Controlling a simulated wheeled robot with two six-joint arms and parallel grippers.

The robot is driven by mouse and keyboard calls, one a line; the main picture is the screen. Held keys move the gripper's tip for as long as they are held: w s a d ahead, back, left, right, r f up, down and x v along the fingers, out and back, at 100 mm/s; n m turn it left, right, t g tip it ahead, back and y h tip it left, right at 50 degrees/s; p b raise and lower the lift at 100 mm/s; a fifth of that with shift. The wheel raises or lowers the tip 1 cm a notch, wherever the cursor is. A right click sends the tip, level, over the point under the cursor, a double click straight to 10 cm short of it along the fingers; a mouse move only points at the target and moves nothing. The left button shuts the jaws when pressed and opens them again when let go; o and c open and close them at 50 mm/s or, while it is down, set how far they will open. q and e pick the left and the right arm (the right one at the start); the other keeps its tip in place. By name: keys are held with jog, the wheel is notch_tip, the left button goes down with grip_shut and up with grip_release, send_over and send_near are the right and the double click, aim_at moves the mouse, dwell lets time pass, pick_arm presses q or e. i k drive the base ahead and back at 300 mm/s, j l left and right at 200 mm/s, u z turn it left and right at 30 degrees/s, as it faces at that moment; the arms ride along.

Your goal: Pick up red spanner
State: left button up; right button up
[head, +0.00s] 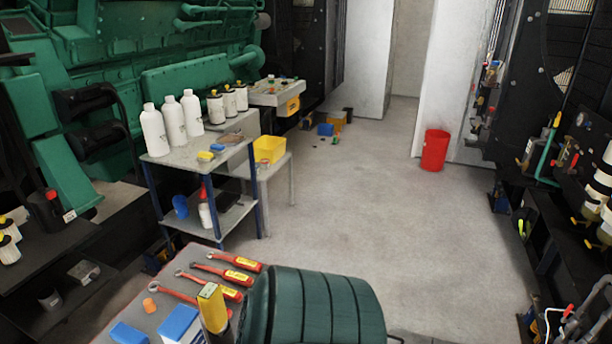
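Several red spanners lie side by side on the grey tabletop (133,300) at the lower left. Neither of my grippers shows in the head view.
A dark green ribbed rounded thing (318,306) stands close beside the spanners, on the right. Blue boxes (180,325) and an orange piece (150,305) share the tabletop. A shelf table with white bottles (153,130) stands beyond. Open floor (400,230) lies right.

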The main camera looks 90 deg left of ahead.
aim_at(193, 301)
jog(key=j+u, duration=0.1)
jog(key=u, duration=4.15)
